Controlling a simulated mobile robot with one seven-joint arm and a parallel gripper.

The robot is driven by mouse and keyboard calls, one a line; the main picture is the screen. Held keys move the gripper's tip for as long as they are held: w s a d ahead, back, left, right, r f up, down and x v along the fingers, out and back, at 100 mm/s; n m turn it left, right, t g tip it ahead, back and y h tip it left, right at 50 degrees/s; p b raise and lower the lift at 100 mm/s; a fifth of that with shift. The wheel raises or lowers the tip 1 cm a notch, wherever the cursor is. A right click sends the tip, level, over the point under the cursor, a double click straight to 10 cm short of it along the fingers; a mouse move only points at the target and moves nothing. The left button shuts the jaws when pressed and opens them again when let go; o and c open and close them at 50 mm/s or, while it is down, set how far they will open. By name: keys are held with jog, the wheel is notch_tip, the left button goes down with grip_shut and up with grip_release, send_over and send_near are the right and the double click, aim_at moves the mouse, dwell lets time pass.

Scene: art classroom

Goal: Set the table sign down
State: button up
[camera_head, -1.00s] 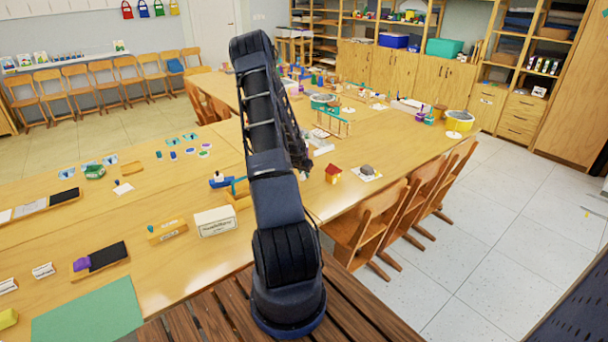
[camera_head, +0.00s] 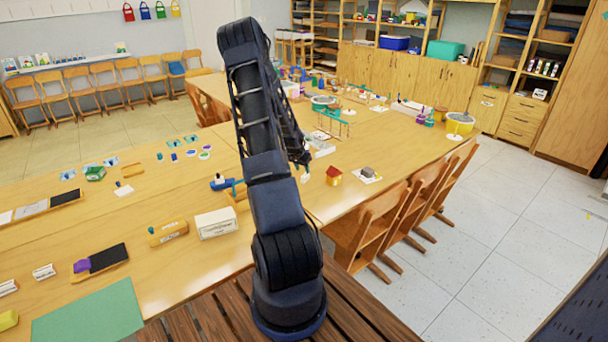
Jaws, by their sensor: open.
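My gripper (camera_head: 303,164) is at the low end of my forearm, over the right part of the long wooden table (camera_head: 140,210). It is small and dark here, partly hidden by my own arm, and looks open. A small white piece (camera_head: 305,178) shows just below it; I cannot tell whether this is the table sign or whether the two touch. Other sign-like things stand on the table: a white box-shaped block with dark lettering (camera_head: 216,223) left of my arm, and a small white tent card (camera_head: 44,272) at the left.
A red-roofed little house (camera_head: 334,175) and a grey block on a white card (camera_head: 368,173) stand right of my gripper. Wooden chairs (camera_head: 395,215) line the table's right side. A green mat (camera_head: 88,313) lies at the front left. Bare tabletop shows around (camera_head: 95,215) these things.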

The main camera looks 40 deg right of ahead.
jog(key=s+a+r+n+t+y, duration=0.1)
jog(key=s+a+r+n+y, duration=0.15)
jog(key=a+r, duration=1.25)
jog(key=s+a+r+n+t+y, duration=0.15)
jog(key=s+a+r+n, duration=0.25)
jog(key=a+r, duration=1.15)
jog(key=s+a+r+n, duration=0.3)
jog(key=s+a, duration=0.4)
jog(key=s, duration=0.4)
jog(key=s+a+r+n, duration=0.4)
jog(key=s+a, duration=0.4)
jog(key=s, duration=0.4)
jog(key=shift+v, duration=0.85)
